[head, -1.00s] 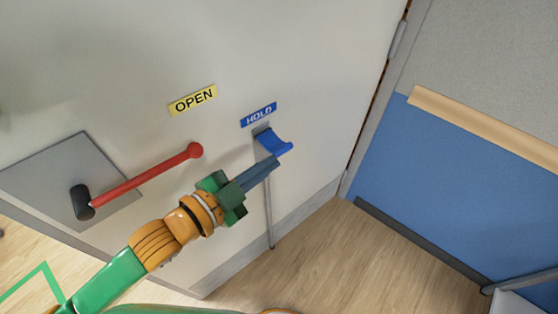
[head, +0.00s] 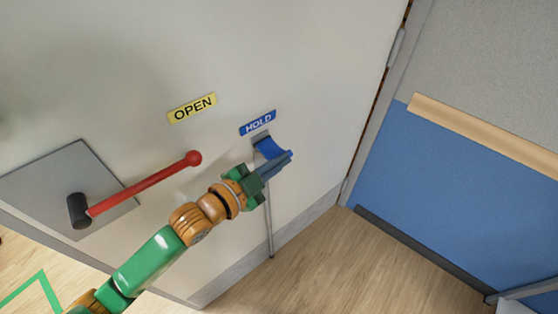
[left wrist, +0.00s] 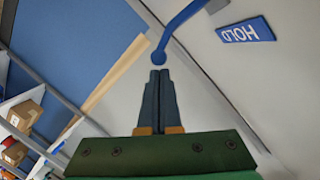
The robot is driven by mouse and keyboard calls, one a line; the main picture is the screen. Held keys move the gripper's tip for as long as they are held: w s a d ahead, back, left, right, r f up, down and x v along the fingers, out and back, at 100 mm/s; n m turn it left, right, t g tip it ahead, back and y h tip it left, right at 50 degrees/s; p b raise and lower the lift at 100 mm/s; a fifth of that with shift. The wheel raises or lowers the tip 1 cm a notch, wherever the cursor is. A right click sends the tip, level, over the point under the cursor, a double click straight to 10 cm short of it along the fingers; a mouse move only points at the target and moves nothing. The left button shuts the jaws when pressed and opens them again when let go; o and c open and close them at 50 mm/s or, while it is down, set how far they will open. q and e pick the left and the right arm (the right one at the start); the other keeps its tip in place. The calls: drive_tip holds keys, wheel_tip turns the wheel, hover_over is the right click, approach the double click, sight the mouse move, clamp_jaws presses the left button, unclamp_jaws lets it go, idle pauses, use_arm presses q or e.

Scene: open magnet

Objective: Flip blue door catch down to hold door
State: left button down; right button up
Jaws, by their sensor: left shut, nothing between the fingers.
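The blue door catch (head: 270,147) is a curved blue lever on a grey mount, under the blue HOLD label (head: 258,122) on the pale door (head: 330,90). A thin grey rod (head: 268,220) runs down from the mount to near the floor. My left gripper (head: 287,157) is shut and empty, its fingertips at the lever's outer end and partly over it. In the left wrist view the closed fingertips (left wrist: 159,74) point at the rounded end of the blue lever (left wrist: 175,38), very close below it; contact cannot be told. My right gripper is not in view.
A red handle (head: 145,183) on a grey plate sits at the left of the door, below the yellow OPEN label (head: 191,107). A blue and grey wall (head: 450,170) with a wooden rail stands at right. Wood floor (head: 340,265) is clear between them.

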use_arm(q)
drive_tip(key=shift+f, duration=0.1)
drive_tip(key=shift+f+m+b, duration=0.3)
